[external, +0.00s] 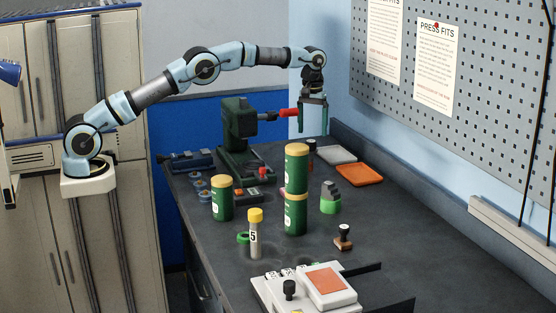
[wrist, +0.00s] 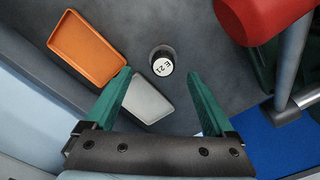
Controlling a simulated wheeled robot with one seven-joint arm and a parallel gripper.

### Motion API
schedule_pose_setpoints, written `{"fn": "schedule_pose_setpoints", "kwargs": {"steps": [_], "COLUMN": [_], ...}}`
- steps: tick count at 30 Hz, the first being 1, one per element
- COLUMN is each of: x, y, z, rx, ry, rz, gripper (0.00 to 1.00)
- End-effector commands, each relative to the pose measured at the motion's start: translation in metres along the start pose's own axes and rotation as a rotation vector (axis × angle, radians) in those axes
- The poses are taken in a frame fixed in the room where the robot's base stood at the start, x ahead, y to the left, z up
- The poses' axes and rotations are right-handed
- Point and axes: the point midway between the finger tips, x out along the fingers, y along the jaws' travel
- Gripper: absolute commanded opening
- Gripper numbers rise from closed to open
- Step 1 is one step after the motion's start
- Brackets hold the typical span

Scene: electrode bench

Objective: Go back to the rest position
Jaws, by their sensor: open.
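My gripper (external: 313,116) hangs from the outstretched arm over the far end of the dark bench, beside the red handle of the green press. In the wrist view my gripper (wrist: 160,98) shows two green fingers spread wide with nothing between them. Below it, a small cylinder with a white top marked "E 21" (wrist: 163,66) stands on the bench just beyond the fingertips.
The green press (external: 238,125) with its red handle (wrist: 268,18) stands close to my gripper. An orange tray (external: 359,174) and a grey tray (external: 337,155) lie near the wall. Stacked green cans (external: 296,170), another can (external: 222,200) and a yellow-capped tube (external: 255,235) stand nearer. A pegboard (external: 480,80) lines the right wall.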

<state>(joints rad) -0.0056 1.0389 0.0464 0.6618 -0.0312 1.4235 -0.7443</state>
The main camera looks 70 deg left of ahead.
Motion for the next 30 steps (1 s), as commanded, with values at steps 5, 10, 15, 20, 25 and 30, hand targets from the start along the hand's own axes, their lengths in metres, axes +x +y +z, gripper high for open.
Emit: {"fn": "schedule_pose_setpoints", "kwargs": {"steps": [5,10,15,20,25,30], "x": [-0.022,-0.062,-0.108,-0.112,-0.062,-0.017], "y": [0.038,0.088,0.123,0.090,-0.014,-0.120], "z": [0.017,0.058,0.130,0.189,0.219,0.257], "rx": [0.102,0.289,0.513,0.679,0.758,0.808], "ry": [0.162,0.404,0.613,0.670,0.548,0.381], "rz": [0.089,0.250,0.446,0.502,0.350,0.207], "gripper": [0.89,0.89,0.89,0.89,0.89,0.89]}}
